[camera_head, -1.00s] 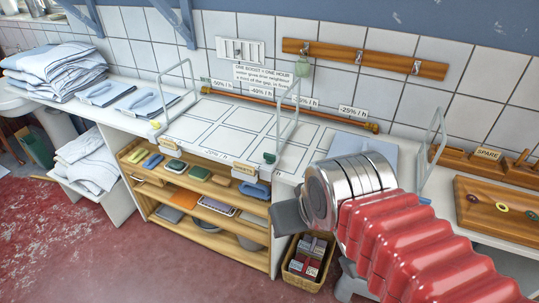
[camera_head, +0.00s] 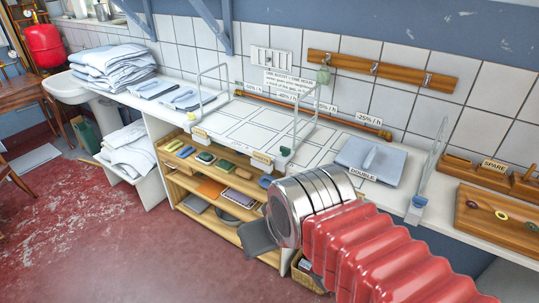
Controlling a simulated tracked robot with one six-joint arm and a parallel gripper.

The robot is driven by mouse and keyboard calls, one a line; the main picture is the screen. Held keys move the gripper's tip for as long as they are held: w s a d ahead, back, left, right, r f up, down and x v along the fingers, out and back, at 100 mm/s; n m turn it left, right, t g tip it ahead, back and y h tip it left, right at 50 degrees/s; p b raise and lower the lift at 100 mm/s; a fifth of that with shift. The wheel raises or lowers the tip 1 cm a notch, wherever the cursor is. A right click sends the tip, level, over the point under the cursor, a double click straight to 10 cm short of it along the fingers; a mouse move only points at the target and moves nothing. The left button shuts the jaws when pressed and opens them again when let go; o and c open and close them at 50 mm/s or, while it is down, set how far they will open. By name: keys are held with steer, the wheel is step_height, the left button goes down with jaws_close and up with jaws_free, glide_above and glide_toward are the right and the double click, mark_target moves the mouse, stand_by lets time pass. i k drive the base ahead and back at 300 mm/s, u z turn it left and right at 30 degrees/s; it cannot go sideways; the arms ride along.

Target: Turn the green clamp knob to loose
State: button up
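The green clamp knob (camera_head: 284,151) is small and dark green, at the front right foot of a wire frame on the white counter. Its turn position is too small to read. My arm, with red bellows and silver rings, reaches in from the lower right. My gripper (camera_head: 257,237) shows only as a dark grey flat piece past the rings, below the knob in the picture and apart from it. Its fingertips are mostly hidden, so I cannot tell whether it is open or shut.
A yellow knob (camera_head: 191,116) and a blue knob (camera_head: 419,201) sit at other wire frame feet. A folded grey cloth (camera_head: 371,158) lies behind a "DOUBLE" label. A wooden shelf (camera_head: 225,226) stands under the counter. The red floor at left is open.

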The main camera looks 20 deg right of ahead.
mark_target(285, 150)
steer(key=u, duration=0.4)
steer(key=k, duration=0.55)
steer(key=u, duration=0.7)
steer(key=k, duration=0.45)
steer(key=u, duration=0.2)
steer(key=i, duration=1.6)
steer(key=z, duration=0.7)
steer(key=i, duration=0.55)
steer(key=z, duration=0.95)
steer(key=i, duration=0.65)
steer(key=z, duration=0.4)
